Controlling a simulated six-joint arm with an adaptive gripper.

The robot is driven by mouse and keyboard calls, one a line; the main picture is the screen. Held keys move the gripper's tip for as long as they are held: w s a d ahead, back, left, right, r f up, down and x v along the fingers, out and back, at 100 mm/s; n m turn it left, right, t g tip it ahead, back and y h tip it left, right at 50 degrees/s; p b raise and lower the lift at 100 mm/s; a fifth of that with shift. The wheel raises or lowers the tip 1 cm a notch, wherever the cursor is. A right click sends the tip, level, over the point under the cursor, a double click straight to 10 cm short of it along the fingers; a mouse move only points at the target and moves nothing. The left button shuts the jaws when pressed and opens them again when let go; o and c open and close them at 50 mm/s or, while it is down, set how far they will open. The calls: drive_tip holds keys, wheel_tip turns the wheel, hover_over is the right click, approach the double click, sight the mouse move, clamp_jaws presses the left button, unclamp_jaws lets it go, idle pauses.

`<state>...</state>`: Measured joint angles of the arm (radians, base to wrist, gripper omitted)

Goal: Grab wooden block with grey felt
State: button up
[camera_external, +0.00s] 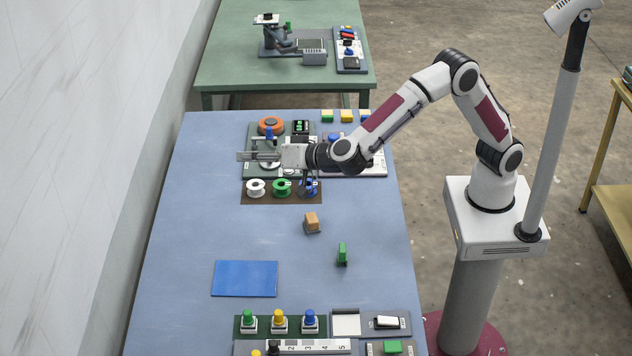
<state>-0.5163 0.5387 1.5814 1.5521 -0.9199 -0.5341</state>
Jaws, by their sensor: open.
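A wooden block (312,219) sits on the blue table near its middle, with a thin dark grey layer under it that looks like the felt. My gripper (243,157) points left above the far part of the table, over the device panel and beyond the spools. It is apart from the block, farther back and to the left of it. The fingers are open and nothing shows between them. The small size of the fingers hides their exact gap.
A small green piece (342,254) stands right of and nearer than the block. A blue mat (245,279) lies at the front left. White, green and blue spools (282,188) stand behind the block. The table's left side is clear.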

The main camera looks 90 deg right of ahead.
drive_tip(key=s+a+f+m+g+h, duration=0.15)
drive_tip(key=s+f+g+h, duration=0.35)
drive_tip(key=f, duration=0.8)
drive_tip(key=m+g+h, duration=0.1)
drive_tip(key=m+g, duration=0.1)
drive_tip(key=g, duration=0.2)
approach(311, 222)
drive_tip(key=shift+w+d+f, duration=0.2)
drive_tip(key=shift+w+d, duration=0.25)
drive_tip(key=shift+d, duration=0.1)
drive_tip(key=shift+w+d+f, duration=0.25)
drive_tip(key=shift+w+d, duration=0.15)
drive_tip(key=shift+d, duration=0.15)
drive_tip(key=shift+s+f+g, duration=0.25)
drive_tip(key=shift+s+g, duration=0.05)
drive_tip(key=shift+s, duration=0.1)
drive_tip(key=shift+x, duration=1.25)
drive_tip(key=shift+r, duration=0.1)
drive_tip(key=shift+d, duration=0.2)
